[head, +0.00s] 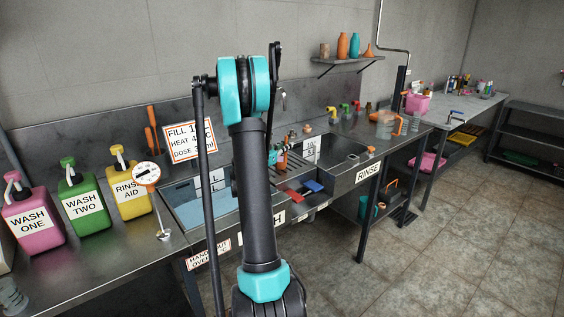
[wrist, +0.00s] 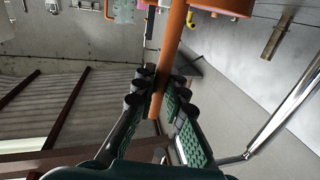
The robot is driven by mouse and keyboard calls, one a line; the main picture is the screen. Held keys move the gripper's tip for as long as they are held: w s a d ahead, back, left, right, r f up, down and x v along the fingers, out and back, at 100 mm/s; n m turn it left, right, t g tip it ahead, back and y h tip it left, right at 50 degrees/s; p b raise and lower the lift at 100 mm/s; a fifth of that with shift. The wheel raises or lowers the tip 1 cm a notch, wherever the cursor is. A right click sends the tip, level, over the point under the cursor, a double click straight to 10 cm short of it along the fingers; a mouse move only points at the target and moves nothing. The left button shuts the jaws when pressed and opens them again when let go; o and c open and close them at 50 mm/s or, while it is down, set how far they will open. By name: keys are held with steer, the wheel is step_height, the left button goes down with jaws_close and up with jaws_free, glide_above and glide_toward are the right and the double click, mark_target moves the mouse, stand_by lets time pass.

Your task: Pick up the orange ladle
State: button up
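The orange ladle (wrist: 166,60) shows in the wrist view as a long straight handle, with part of a wide orange bowl at the top edge. My gripper (wrist: 162,84) has a finger on each side of the handle, close to its lower end. The fingertips converge on the handle and look closed on it, with no clear gap. The rest of the bowl is cut off by the frame. In the head view my own arm hides most of the gripper, and I cannot make out the ladle there for certain.
The sink (head: 343,156) and steel counter (head: 112,262) lie beside my arm. Pink (head: 33,222), green (head: 84,205) and yellow (head: 130,190) jugs stand at left. A wall shelf (head: 340,61) holds several bottles. The floor (head: 440,250) at right is clear.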

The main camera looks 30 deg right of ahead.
mark_target(286, 138)
jaws_close()
steer(key=shift+r, duration=0.2)
stand_by(0.3)
steer(key=shift+r, duration=1.6)
steer(key=v, duration=1.7)
steer(key=shift+a, duration=0.35)
steer(key=shift+s+a, duration=0.1)
steer(key=shift+s, duration=0.05)
